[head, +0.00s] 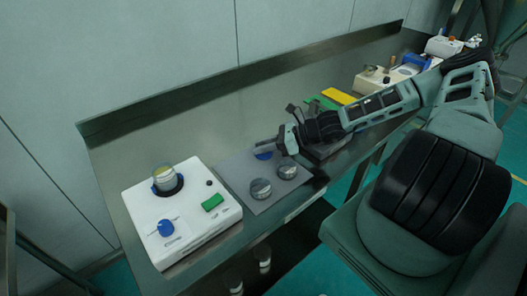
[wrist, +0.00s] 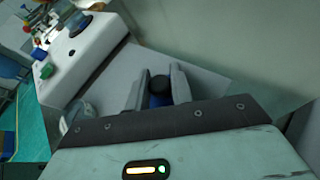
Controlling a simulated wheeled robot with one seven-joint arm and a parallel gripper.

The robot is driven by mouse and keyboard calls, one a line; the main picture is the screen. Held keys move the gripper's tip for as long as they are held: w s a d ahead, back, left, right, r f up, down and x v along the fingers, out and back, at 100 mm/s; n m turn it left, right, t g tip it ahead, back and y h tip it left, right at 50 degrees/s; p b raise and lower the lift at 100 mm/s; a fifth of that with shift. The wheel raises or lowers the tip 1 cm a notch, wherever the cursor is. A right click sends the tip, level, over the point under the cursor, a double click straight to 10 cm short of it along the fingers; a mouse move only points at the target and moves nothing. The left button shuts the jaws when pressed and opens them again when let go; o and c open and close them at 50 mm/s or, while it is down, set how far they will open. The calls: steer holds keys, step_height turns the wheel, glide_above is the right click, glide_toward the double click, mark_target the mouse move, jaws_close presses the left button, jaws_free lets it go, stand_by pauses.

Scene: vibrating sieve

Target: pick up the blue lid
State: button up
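The blue lid (head: 263,156) is at the back of the grey mat (head: 236,170), partly hidden by my gripper (head: 270,147). In the wrist view, a blue piece with a dark round top (wrist: 160,94) sits between the two fingers of my gripper (wrist: 160,88). The fingers are apart with this piece between them. I cannot tell whether both fingers press on it or a small gap remains. Whether the lid touches the mat is also hidden.
Two round metal pieces (head: 260,188) (head: 287,169) stand on the mat's front half. The white sieve machine (head: 190,236), with a clear cup and blue knob, stands left. A yellow block (head: 339,96) and other equipment are behind my arm. A raised back edge (head: 190,104) borders the bench.

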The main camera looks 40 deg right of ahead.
jaws_close()
steer(key=shift+r, duration=0.15)
